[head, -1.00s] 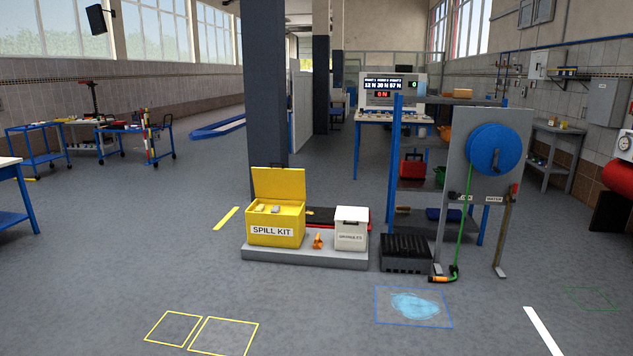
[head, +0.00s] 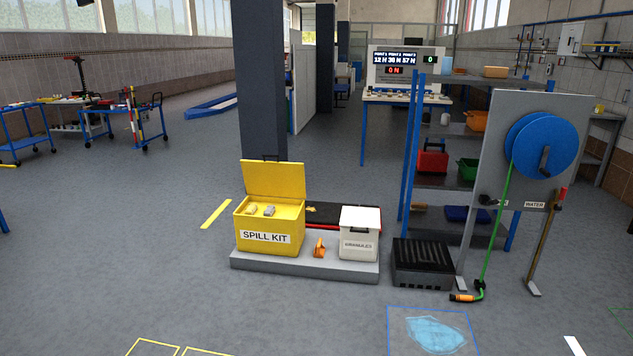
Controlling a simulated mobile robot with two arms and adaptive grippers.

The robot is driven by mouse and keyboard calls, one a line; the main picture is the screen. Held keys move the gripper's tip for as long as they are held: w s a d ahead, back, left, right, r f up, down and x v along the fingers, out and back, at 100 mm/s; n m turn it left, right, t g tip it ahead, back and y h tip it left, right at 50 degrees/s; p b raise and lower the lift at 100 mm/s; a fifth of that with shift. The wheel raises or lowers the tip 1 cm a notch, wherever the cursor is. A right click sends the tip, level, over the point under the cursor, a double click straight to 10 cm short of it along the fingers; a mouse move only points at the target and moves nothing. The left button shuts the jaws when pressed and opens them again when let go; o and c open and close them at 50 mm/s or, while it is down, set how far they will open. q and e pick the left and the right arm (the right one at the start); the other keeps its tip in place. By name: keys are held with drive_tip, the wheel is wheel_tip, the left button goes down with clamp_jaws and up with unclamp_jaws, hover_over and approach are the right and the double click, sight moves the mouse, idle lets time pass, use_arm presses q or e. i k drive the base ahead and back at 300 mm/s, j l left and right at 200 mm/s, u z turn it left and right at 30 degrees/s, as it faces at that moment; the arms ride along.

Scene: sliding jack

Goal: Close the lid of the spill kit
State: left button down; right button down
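The spill kit (head: 265,236) is a yellow box with a white "SPILL KIT" label, standing on the left part of a low grey platform. Its yellow lid (head: 273,180) stands up open at the back edge, with a dark handle on its top edge. Small pale items (head: 269,210) lie in the top of the box. Neither of my grippers shows in the head view.
On the platform (head: 290,268) an orange scoop (head: 319,248) and a white granules box (head: 359,233) stand right of the kit. A black crate (head: 422,263) and a hose reel stand (head: 541,150) are further right. A dark pillar (head: 261,80) rises behind.

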sight(285, 179)
drive_tip(key=i, duration=4.05)
